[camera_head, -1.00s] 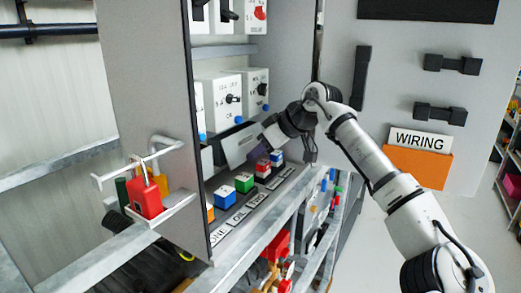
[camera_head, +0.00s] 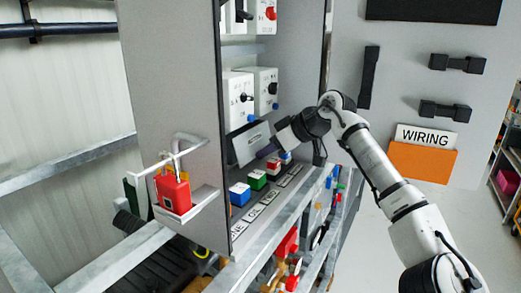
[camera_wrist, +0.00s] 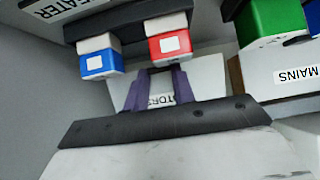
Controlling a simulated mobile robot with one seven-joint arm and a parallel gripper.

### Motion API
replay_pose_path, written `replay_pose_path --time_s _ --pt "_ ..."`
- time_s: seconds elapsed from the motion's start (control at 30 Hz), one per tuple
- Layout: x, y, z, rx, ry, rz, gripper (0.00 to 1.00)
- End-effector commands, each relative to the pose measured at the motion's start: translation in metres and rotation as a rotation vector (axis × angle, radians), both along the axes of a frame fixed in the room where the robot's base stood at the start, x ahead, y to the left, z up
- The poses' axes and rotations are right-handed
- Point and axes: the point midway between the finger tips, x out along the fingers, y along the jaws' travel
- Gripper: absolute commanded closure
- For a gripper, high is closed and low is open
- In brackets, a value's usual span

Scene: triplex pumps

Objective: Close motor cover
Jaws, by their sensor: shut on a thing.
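The motor cover (camera_head: 251,142) is a pale grey tilted plate inside the cabinet, above the row of coloured buttons. The exact contact is partly hidden. A red button (camera_wrist: 170,46) and a blue button (camera_wrist: 101,64) are close to the fingertips.
A green button (camera_head: 257,180) and a blue button (camera_head: 240,194) stand left of my gripper. White switch boxes (camera_head: 238,98) are above. A red padlock (camera_head: 173,194) hangs on the cabinet's outer left side. The "WIRING" board is at the right.

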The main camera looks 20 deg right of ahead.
Motion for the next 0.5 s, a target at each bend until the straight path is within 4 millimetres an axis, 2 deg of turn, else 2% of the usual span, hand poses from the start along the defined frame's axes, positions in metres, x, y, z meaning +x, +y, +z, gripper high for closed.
replay_pose_path --time_s 0.13,0.5 --pt "0.0018 -0.0092 -0.0078 0.044 -0.059 -0.004 1.0" --pt "0.005 -0.0051 -0.0051 0.084 -0.114 -0.002 1.0"
